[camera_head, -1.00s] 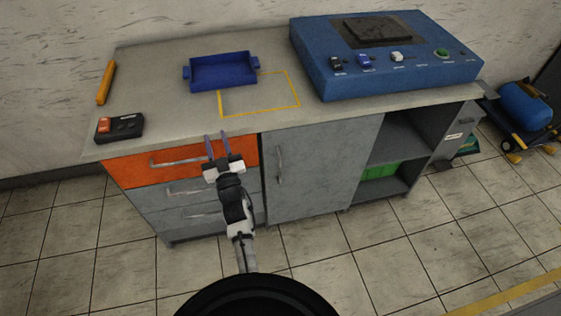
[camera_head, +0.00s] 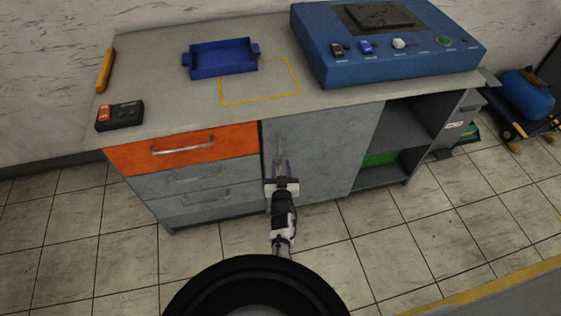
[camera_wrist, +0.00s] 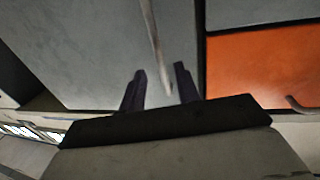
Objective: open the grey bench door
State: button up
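The grey bench door (camera_head: 325,150) is shut, right of the drawers on the bench front. Its upright bar handle runs along its left side; in the wrist view the handle (camera_wrist: 152,40) reaches down between my fingers. My gripper (camera_head: 281,166) is in front of the door at the handle. In the wrist view its two dark fingers (camera_wrist: 160,88) are apart, one on each side of the handle, with gaps showing. In the head view my gripper hides much of the handle.
An orange drawer (camera_head: 180,148) with grey drawers below is left of the door. Open shelves with a green box (camera_head: 380,159) are to the right. A blue tray (camera_head: 222,60) and a blue machine (camera_head: 390,65) stand on the bench top. Tiled floor in front is clear.

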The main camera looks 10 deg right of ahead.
aim_at(280, 155)
jog(key=shift+w+d+b, duration=0.2)
jog(key=shift+w+b, duration=0.25)
jog(key=shift+w, duration=0.65)
jog(key=shift+w+d+b, duration=0.2)
jog(key=shift+w+b, duration=0.25)
jog(key=shift+w, duration=0.65)
grip_shut()
